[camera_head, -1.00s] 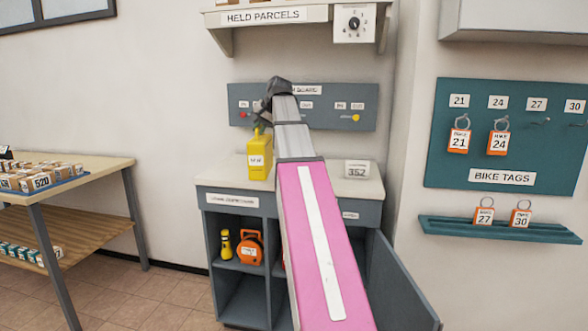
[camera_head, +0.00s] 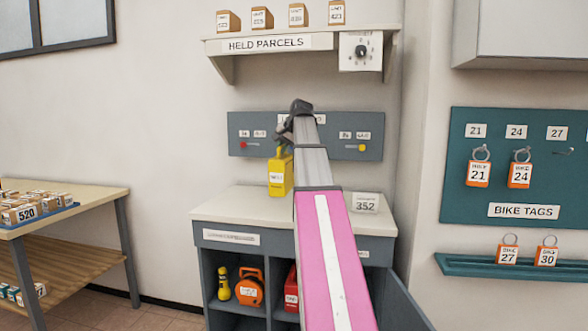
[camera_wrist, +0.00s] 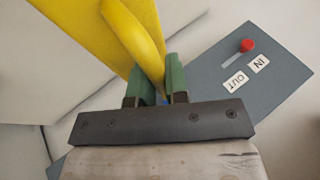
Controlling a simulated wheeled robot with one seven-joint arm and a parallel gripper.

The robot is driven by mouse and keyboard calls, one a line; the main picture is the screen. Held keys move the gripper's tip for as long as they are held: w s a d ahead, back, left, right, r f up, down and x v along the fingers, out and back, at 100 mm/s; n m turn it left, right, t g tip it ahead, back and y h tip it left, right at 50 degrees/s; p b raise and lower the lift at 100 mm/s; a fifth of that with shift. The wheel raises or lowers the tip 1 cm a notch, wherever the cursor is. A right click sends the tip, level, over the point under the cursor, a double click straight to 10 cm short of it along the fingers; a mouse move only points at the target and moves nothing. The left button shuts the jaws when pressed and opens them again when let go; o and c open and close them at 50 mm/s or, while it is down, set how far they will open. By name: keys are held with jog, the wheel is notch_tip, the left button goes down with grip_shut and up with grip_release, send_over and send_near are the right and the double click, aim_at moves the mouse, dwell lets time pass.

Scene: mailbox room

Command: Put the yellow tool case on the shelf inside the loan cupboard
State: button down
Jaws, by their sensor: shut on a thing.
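The yellow tool case (camera_head: 278,176) hangs upright from my gripper (camera_head: 284,143), above the counter top of the loan cupboard (camera_head: 225,252). In the wrist view my gripper (camera_wrist: 160,85) has its green fingers shut on the handle of the yellow case (camera_wrist: 75,25). The cupboard front is open, with its door (camera_head: 402,300) swung out to the right. On its upper shelf stand a yellow torch (camera_head: 224,284), an orange reel-like item (camera_head: 249,287) and a red box (camera_head: 291,290). My arm hides part of the cupboard's right side.
A 352 card (camera_head: 365,203) stands on the counter. The held parcels shelf (camera_head: 215,47) is above. A parcel table (camera_head: 110,196) is at left, a bike tag board (camera_head: 515,185) at right.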

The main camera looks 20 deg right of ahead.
jog(key=w+d+f, duration=0.1)
jog(key=d+f, duration=0.4)
jog(key=f, duration=0.2)
jog(key=shift+w+d+f, duration=0.15)
jog(key=shift+w+d, duration=0.05)
dwell(0.3)
jog(key=c, duration=1.1)
grip_release()
jog(key=shift+f, duration=0.15)
